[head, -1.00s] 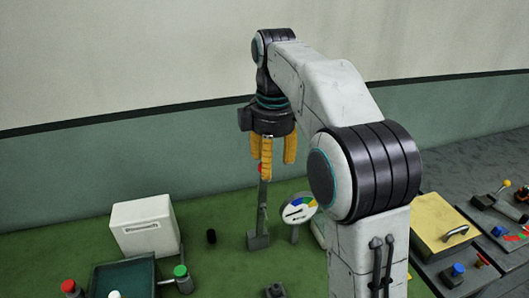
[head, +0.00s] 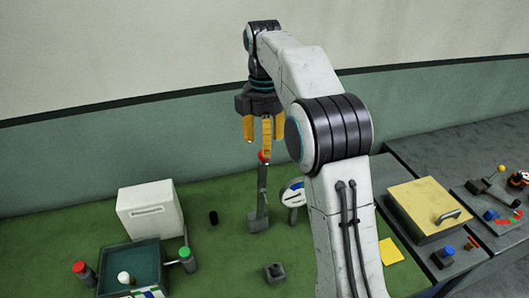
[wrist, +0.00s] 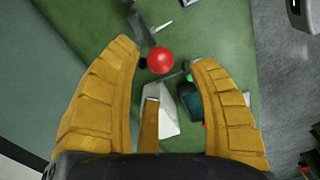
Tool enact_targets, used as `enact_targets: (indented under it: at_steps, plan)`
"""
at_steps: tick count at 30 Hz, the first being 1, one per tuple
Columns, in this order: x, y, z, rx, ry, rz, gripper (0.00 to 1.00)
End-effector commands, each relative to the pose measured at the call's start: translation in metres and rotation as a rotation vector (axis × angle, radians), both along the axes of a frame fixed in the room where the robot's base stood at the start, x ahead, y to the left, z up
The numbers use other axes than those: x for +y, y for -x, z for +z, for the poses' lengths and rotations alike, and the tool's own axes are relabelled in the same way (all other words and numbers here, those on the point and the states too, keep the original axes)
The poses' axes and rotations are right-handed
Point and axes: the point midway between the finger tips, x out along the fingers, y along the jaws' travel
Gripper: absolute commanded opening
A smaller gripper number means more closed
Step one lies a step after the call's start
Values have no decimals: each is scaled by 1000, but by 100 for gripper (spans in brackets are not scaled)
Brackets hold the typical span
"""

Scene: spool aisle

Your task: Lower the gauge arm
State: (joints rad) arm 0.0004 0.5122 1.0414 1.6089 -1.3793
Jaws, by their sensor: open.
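The gauge arm (head: 262,190) is a grey upright lever with a red ball on top, on a small grey base on the green surface. The round white gauge dial (head: 293,193) with coloured segments stands just right of it, partly hidden by my arm. My gripper (head: 262,146) has yellow fingers pointing down and is open above the lever. The red ball (head: 263,156) is at the tip of the front finger in the head view. In the wrist view the red ball (wrist: 160,60) shows between the spread fingertips (wrist: 165,58); contact cannot be told.
A white box (head: 150,208) and a teal tray (head: 130,268) stand at the left, with red and green knobs beside the tray. A yellow panel with a handle (head: 425,208) is at the right. Green surface around the lever is mostly clear.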

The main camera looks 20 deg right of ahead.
Motion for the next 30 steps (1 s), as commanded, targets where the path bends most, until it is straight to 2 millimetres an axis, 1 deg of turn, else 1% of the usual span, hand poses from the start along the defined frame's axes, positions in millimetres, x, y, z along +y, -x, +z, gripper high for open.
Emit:
enact_targets:
  at_steps: [1,3,12,18,26,27,30]
  plan:
    - [0,1,-7,4,0,0,54]
    - [0,1,-15,3,0,0,54]
    - [0,1,-37,2,0,-1,54]
    - [0,1,-42,0,0,-1,54]
    - [0,1,-43,0,0,-1,54]
    - [0,1,-43,0,0,-1,56]
    - [0,1,-43,0,0,-1,47]
